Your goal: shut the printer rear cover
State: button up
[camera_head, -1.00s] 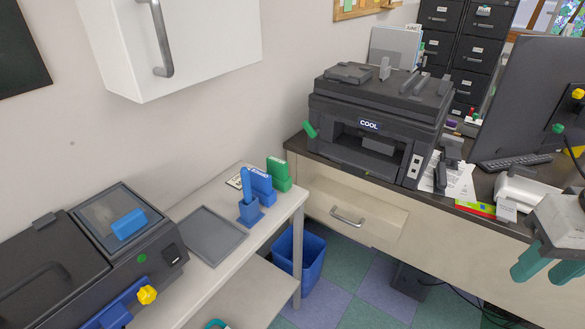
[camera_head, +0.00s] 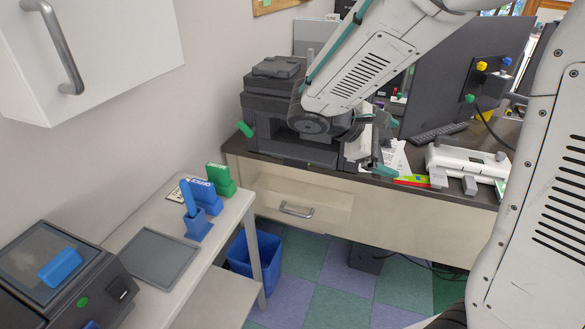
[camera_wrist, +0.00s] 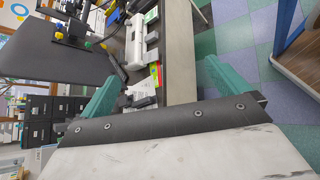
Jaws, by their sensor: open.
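The dark grey printer (camera_head: 262,108) stands on the desk along the wall in the head view. My arm crosses in front of its right half and hides much of its front. A green tab (camera_head: 245,129) sticks out at the printer's left side; I cannot tell whether it belongs to the rear cover. The rear cover itself is not clearly visible. My gripper (camera_head: 376,145) is just right of the printer, above the desk's front part. In the wrist view my gripper (camera_wrist: 160,88) shows two teal fingers wide apart, with nothing between them. The printer is not clearly seen there.
Right of the gripper are papers (camera_head: 398,160), a white device (camera_head: 465,160) and a large monitor (camera_head: 470,75). A low table (camera_head: 185,258) at left carries blue and green holders and a grey tray (camera_head: 150,257). A blue bin (camera_head: 255,255) stands below. The tiled floor before the desk is mostly clear.

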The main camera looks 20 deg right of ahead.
jog(key=w+a+f+n+t+h, duration=0.2)
jog(key=w+f+n+t+h, duration=0.15)
jog(key=w, duration=0.45)
jog(key=n+t+y, duration=0.5)
jog(key=n+t, duration=0.7)
jog(key=n, duration=0.4)
send_near(295, 164)
jog(key=w, duration=0.1)
jog(key=x, duration=0.7)
jog(key=shift+w+d+f, duration=0.1)
jog(key=shift+d, duration=0.2)
